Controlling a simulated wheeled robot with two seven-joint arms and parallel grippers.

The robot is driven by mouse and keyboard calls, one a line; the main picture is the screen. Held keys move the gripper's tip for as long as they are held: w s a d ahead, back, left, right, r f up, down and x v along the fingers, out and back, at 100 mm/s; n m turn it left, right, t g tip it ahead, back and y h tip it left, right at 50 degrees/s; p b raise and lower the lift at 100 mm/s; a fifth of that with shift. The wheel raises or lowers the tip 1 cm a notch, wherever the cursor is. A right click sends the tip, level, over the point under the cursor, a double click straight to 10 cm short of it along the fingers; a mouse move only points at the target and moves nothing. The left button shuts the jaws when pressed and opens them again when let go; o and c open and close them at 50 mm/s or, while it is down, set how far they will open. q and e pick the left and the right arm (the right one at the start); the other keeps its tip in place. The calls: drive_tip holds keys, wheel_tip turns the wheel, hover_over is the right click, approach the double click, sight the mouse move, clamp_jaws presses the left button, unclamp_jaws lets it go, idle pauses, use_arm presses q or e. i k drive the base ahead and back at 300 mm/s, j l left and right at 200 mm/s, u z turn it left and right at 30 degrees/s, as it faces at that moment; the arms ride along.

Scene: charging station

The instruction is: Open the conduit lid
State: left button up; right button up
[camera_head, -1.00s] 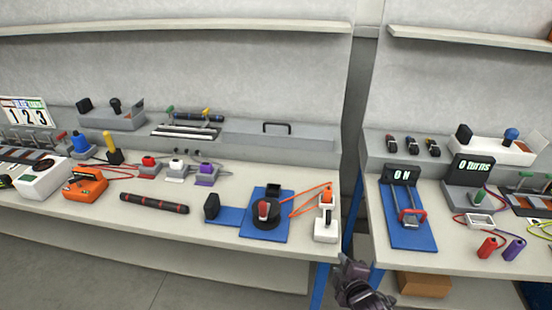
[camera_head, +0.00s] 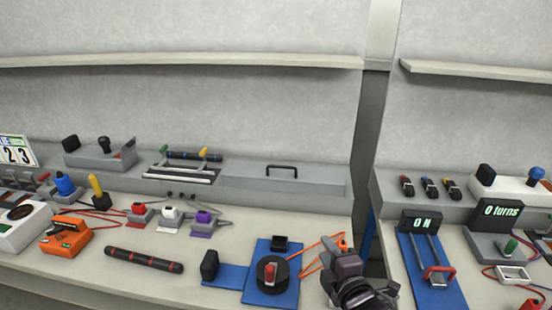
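The conduit lid (camera_head: 240,180) is a long flat grey cover with a black bar handle (camera_head: 281,169) on top. It sits on the raised grey ledge at the back of the left bench and looks closed. My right gripper (camera_head: 346,262) is dark grey and comes in from the bottom edge, over the right front part of the bench. It is apart from the lid, lower and to the right of the handle. Its fingers are too small and dark to tell open from shut. My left gripper is out of view.
A blue mat (camera_head: 285,297) with a black round knob (camera_head: 272,274) and an orange-cabled device lie left of my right gripper. A black-red rod (camera_head: 144,259) lies further left. A dark post (camera_head: 368,140) stands between the benches. A shelf (camera_head: 180,60) runs above.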

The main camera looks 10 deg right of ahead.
sight(235, 170)
drive_tip(key=i+j, duration=0.1)
drive_tip(key=i, duration=0.45)
drive_tip(key=i+j, duration=0.1)
drive_tip(key=i, duration=0.4)
